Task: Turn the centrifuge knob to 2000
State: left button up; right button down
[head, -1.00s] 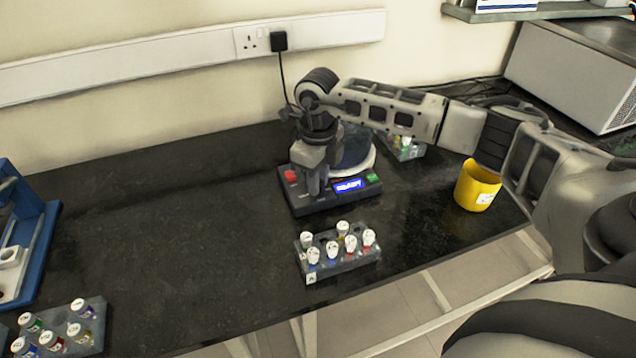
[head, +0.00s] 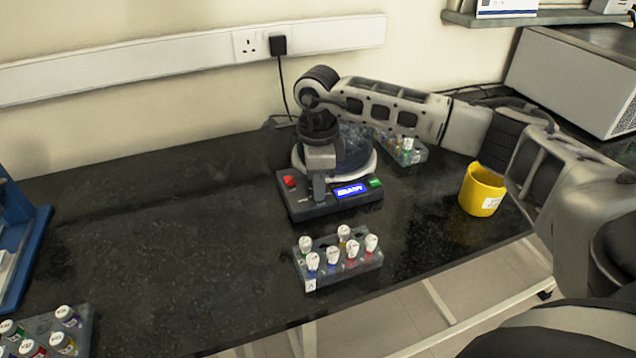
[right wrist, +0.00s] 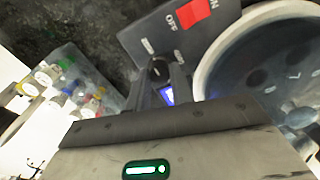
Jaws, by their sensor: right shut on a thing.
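The centrifuge (head: 302,209) stands on the black bench, with a round lidded bowl (head: 362,152) at its back. Its front panel has a red button (head: 290,181), a green button (head: 375,183) and a lit blue display (head: 351,190), whose text is too blurred to read. My right gripper (head: 318,196) points down at the panel between the red button and the display, shut on the knob. In the right wrist view, the dark knob (right wrist: 158,70) sits between the fingertips; its pointer cannot be read. My left gripper is not in view.
A tube rack (head: 340,270) with several white-capped tubes stands in front of the centrifuge. Another rack (head: 408,153) is behind it at right. A yellow cup (head: 482,190) stands at right. More tubes and a blue stand (head: 30,250) are at left.

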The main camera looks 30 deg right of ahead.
jog(key=shift+w+r, duration=0.1)
dwell(0.3)
jog(key=c, duration=1.2)
grip_release()
jog(key=shift+c, duration=0.2)
notch_tip(320, 180, up, 16)
